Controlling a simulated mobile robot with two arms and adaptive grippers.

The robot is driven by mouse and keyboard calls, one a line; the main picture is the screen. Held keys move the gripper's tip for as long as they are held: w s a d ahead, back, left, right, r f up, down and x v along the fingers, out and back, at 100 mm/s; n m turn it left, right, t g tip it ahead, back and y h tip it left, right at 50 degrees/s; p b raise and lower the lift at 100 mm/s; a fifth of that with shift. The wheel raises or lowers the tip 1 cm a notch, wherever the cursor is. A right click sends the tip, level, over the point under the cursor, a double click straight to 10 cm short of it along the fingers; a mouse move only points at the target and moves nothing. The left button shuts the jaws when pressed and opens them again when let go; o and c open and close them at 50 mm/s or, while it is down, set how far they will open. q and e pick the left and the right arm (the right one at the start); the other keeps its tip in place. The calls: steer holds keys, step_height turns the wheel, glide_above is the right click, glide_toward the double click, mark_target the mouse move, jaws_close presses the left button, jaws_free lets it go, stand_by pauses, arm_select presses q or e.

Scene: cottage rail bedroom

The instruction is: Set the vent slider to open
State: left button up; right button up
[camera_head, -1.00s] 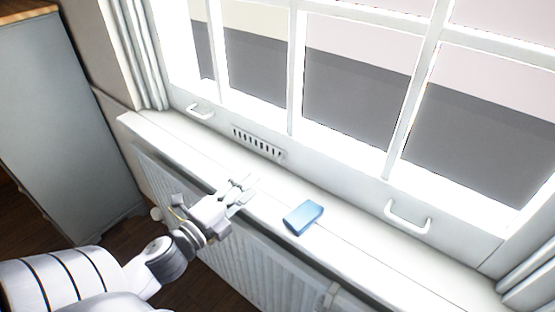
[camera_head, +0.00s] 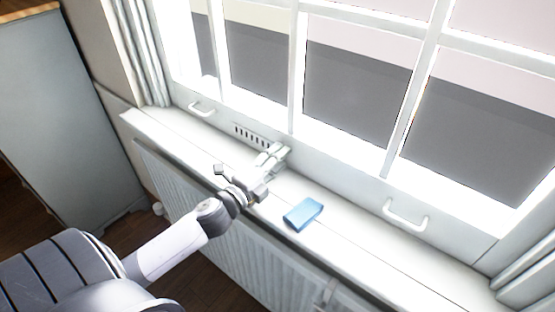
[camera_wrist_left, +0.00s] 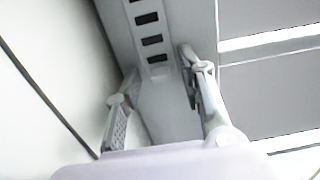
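The vent (camera_head: 250,133) is a white strip with a row of dark slots, low on the window frame, left of centre in the head view. Its slots also show at the top of the left wrist view (camera_wrist_left: 151,39). My left gripper (camera_head: 279,152) is at the right end of the vent and hides that end. In the left wrist view its two fingers (camera_wrist_left: 160,70) are apart, one on each side of the strip's end. I cannot make out a separate slider knob or tell whether the fingers touch anything. My right gripper is not in view.
A blue box-shaped object (camera_head: 303,214) lies on the white sill (camera_head: 355,252), right of my left gripper. White handles (camera_head: 202,108) and (camera_head: 407,216) stick out from the window frame. A radiator (camera_head: 262,262) is below the sill. A grey cabinet (camera_head: 62,125) stands at left.

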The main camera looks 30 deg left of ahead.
arm_select(q)
jaws_close()
stand_by(0.3)
steer(key=shift+r, duration=0.15)
stand_by(0.4)
